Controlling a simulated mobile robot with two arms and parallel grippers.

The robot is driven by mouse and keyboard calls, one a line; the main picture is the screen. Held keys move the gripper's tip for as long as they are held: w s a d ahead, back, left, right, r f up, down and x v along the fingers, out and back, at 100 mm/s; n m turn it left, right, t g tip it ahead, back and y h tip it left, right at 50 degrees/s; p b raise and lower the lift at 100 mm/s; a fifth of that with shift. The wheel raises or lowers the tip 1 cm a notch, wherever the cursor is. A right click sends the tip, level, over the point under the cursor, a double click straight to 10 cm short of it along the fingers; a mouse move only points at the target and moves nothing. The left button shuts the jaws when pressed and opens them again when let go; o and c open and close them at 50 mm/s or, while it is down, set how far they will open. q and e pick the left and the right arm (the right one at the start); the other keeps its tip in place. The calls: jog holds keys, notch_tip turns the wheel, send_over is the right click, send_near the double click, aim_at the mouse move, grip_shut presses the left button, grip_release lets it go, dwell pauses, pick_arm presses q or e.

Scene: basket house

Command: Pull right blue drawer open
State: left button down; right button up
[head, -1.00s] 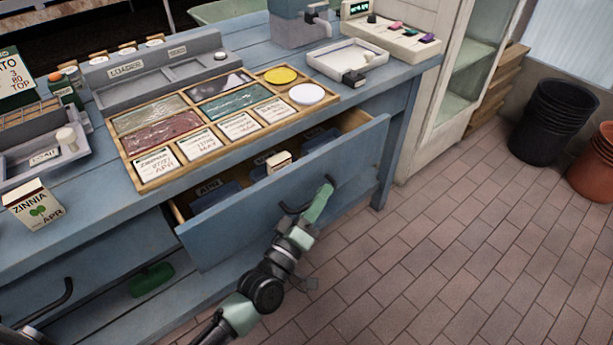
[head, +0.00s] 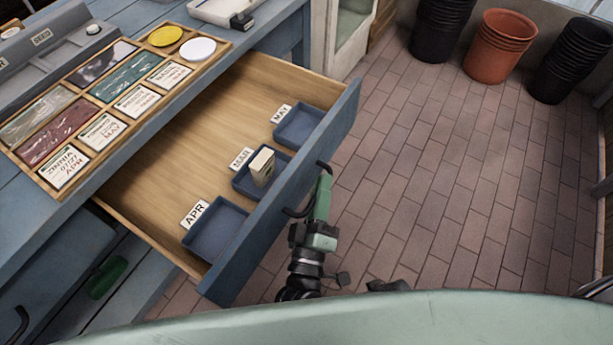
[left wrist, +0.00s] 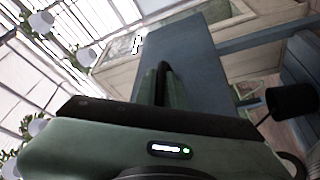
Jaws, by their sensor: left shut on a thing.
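The right blue drawer (head: 333,132) stands far out from the workbench in the head view, its wooden inside exposed. Its dark bar handle (head: 291,213) is on the blue front and also shows in the left wrist view (left wrist: 163,77). My left gripper (head: 322,196) is outside the drawer front, shut on the handle; its fingers hide part of it. Inside the drawer are blue trays labelled APR (head: 216,228), MAR (head: 244,183) and MAY (head: 300,127). A small cream packet (head: 262,167) stands in the MAR tray. My right gripper is not in view.
A wooden sorting tray (head: 62,188) with packets lies on the blue bench above the drawer. Black pots (head: 440,28) and orange pots (head: 497,45) stand at the far wall. The tiled floor (head: 450,180) before the drawer is clear.

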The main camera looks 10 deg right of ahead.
pick_arm(q)
jog(key=shift+s+d, duration=0.2)
jog(key=c, duration=1.5)
grip_release()
jog(key=v, duration=0.7)
jog(key=shift+s+a+f, duration=0.15)
jog(key=shift+s, duration=0.2)
